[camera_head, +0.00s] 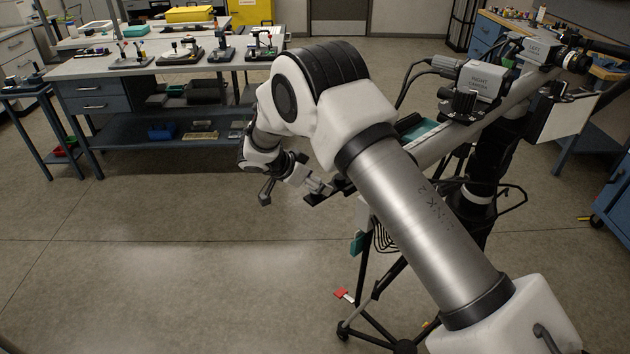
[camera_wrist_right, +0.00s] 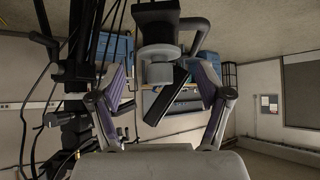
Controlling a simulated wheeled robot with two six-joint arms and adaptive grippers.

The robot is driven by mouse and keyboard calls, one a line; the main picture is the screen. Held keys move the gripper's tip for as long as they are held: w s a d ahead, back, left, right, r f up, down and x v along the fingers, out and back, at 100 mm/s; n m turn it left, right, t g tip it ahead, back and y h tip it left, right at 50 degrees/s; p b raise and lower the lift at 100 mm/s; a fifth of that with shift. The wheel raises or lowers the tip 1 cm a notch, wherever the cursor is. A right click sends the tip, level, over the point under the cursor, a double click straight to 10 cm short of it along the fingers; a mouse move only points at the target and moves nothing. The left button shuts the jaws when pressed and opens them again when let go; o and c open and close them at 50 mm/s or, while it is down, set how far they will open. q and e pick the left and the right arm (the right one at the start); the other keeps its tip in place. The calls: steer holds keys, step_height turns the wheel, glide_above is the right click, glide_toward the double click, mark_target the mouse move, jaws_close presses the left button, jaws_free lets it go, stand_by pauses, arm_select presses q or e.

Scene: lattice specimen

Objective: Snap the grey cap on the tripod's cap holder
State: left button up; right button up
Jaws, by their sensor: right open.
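The tripod (camera_head: 372,290) stands on the floor right of centre in the head view, partly behind my right arm. It carries a bar with two light grey cameras, the nearer (camera_head: 476,80) and the farther (camera_head: 533,52). My right gripper (camera_head: 320,190) is beside the near end of this bar. In the right wrist view my right gripper (camera_wrist_right: 160,82) is open, its fingers spread on either side of a small grey rounded part (camera_wrist_right: 160,72) under a dark mount. I cannot tell whether this part is the grey cap, or whether the fingers touch it. My left gripper is out of view.
Dark cables hang around the tripod; they also show in the right wrist view (camera_wrist_right: 35,120). A workbench (camera_head: 110,68) with several small devices stands at the back left. Blue cabinets (camera_head: 612,200) stand at the right. The floor at left is clear.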

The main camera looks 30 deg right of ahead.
steer(key=shift+v, duration=2.55)
steer(key=shift+r, duration=0.1)
steer(key=v, duration=1.1)
steer(key=shift+a+r, duration=0.25)
steer(key=shift+a, duration=0.05)
steer(key=shift+s, duration=0.1)
